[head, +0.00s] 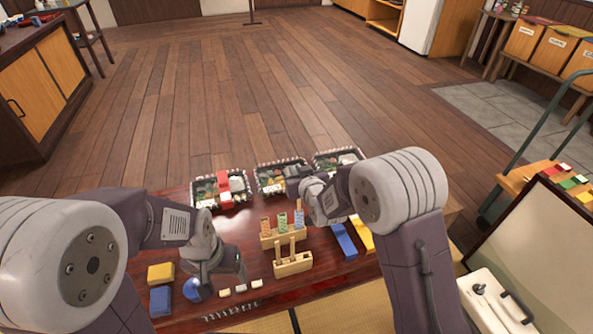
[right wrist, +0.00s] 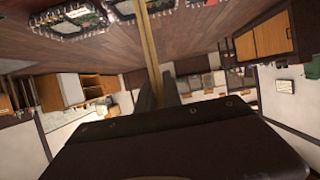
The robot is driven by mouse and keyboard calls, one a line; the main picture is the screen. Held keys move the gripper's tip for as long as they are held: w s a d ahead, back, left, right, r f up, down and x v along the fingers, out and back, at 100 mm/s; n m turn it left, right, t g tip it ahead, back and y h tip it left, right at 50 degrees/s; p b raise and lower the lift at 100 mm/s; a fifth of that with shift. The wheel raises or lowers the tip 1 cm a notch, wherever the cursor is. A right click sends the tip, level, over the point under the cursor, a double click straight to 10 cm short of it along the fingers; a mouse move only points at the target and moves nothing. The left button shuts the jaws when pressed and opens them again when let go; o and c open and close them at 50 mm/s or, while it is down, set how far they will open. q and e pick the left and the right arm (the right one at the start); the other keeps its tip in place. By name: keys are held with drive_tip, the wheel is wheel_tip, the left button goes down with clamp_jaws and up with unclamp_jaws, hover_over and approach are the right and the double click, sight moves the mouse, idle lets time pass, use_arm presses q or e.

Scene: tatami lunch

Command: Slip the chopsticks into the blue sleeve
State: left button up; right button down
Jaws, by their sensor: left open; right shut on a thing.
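A light wooden rack (head: 283,234) in the middle of the table holds upright patterned sleeves: orange, green and the blue sleeve (head: 299,219) at its right end. My right gripper (head: 304,190) is above and behind the blue sleeve. In the right wrist view it (right wrist: 156,96) is shut on tan chopsticks (right wrist: 149,45), which run up the picture from the fingers. Their far ends leave that view, and I cannot make them out in the head view. The chopsticks look apart from the sleeve. My left gripper (head: 240,268) is open, low at the left of the table, beside a blue ball (head: 197,289).
A smaller wooden holder (head: 293,266) with upright pale sticks stands in front of the rack. Several filled lunch boxes (head: 221,205) line the table's far edge. Blue (head: 343,240) and yellow (head: 362,234) strips lie right. Yellow (head: 160,273) and blue (head: 160,301) blocks lie left.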

drive_tip(key=shift+f, duration=0.3)
drive_tip(key=shift+f+b, duration=0.8)
drive_tip(key=shift+f, duration=0.15)
idle(0.3)
drive_tip(key=shift+f+b, duration=0.85)
drive_tip(key=shift+f, duration=0.1)
drive_tip(key=shift+f+b, duration=0.8)
drive_tip(key=shift+f, duration=0.1)
drive_tip(key=c, duration=1.4)
unclamp_jaws()
drive_tip(key=shift+c, duration=0.2)
